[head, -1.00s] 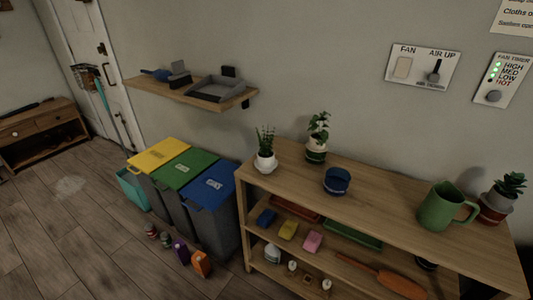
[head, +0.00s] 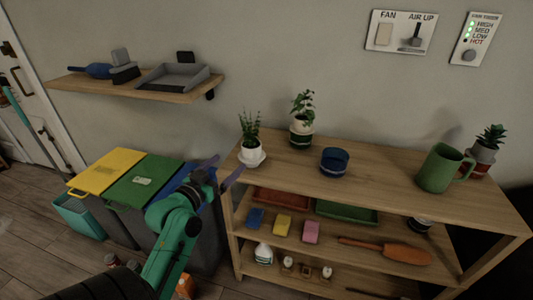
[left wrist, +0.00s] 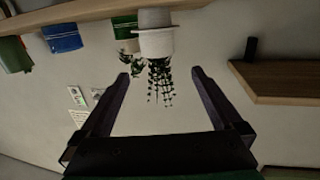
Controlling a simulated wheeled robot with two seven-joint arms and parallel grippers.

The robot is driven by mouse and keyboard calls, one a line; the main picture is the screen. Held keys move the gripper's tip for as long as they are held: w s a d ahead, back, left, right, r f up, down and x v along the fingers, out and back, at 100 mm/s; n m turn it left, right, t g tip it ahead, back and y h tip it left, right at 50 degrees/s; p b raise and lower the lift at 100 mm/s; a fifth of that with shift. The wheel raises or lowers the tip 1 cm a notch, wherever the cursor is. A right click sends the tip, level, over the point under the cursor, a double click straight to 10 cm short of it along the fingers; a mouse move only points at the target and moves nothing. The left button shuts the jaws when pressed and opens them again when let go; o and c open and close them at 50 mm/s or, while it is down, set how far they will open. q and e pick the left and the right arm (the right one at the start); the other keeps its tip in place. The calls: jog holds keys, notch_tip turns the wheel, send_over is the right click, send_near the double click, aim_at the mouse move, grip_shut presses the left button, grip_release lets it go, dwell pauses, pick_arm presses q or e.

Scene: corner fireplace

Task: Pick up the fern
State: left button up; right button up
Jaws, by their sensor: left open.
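The plant that looks most like the fern (head: 250,127) has thin upright green fronds in a white pot on a saucer. It stands at the left end of the wooden shelf top. My left gripper (head: 228,166) is open and empty, just left of the pot in the head view. In the left wrist view, the picture is upside down and the fern (left wrist: 160,82) hangs from its white pot (left wrist: 156,42). It shows between my open fingers (left wrist: 160,76), apart from them and farther off. My right gripper is not in view.
A leafy plant (head: 302,104) in a green and white pot stands close behind to the right. A blue cup (head: 335,161), green mug (head: 439,168) and succulent (head: 487,143) stand farther right. Bins (head: 143,181) stand left, below a wall shelf (head: 150,89).

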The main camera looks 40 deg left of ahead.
aim_at(251, 144)
pick_arm(q)
jog(key=w, duration=0.2)
jog(key=w+p, duration=0.1)
jog(key=w, duration=0.2)
jog(key=w+a, duration=0.1)
jog(key=w, duration=0.2)
jog(key=shift+f, duration=0.1)
jog(key=w+p, duration=0.1)
jog(key=w, duration=0.4)
jog(key=shift+a, duration=0.1)
jog(key=shift+w+a+f, duration=0.1)
jog(key=shift+w, duration=0.25)
jog(key=shift+s, duration=0.15)
jog(key=c, duration=0.8)
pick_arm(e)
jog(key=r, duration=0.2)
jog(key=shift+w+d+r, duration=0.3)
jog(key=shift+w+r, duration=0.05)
